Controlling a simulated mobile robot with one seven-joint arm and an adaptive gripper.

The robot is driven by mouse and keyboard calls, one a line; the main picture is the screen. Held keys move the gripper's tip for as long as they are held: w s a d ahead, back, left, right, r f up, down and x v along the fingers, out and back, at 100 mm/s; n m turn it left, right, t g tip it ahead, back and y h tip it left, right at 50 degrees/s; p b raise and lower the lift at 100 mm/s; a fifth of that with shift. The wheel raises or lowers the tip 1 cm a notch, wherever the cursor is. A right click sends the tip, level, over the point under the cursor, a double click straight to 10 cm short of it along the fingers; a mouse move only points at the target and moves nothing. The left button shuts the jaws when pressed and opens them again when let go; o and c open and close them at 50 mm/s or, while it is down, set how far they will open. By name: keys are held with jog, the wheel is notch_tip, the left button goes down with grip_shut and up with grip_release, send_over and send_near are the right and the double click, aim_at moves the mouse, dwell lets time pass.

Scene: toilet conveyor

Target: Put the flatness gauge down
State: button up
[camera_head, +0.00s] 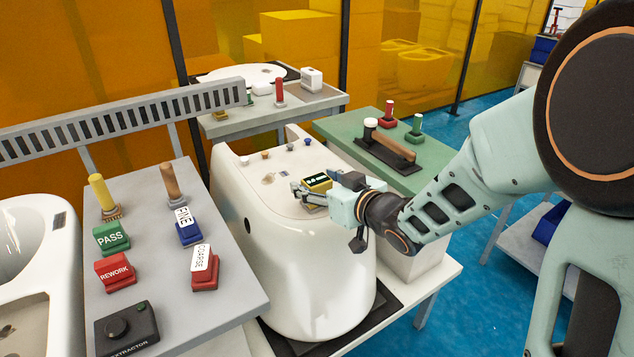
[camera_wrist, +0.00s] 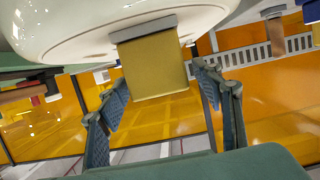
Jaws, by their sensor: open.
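The flatness gauge (camera_head: 318,181), a small yellow box with a dark lit display, is on the top of the white toilet body (camera_head: 300,255). In the wrist view its plain yellow face (camera_wrist: 155,68) shows against the white ceramic. My gripper (camera_head: 308,191) is at the gauge. In the wrist view the fingers of my gripper (camera_wrist: 160,85) are spread, one on each side of the gauge, with visible gaps. The gauge's contact with the ceramic is partly hidden in the head view.
A grey table (camera_head: 235,290) with PASS, REWORK, FINE and COARSE stamps stands left of the toilet. A green-topped stand (camera_head: 345,125) holding a wooden-handled tool (camera_head: 390,147) is behind my gripper. Small knobs (camera_head: 290,148) sit at the toilet's back edge.

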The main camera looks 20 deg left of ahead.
jog(key=shift+s+d+r, duration=0.1)
jog(key=shift+d+r, duration=0.1)
jog(key=shift+r, duration=0.1)
jog(key=p+v, duration=0.1)
jog(key=v, duration=1)
jog(key=shift+s+d, duration=0.2)
jog(key=shift+d, duration=0.05)
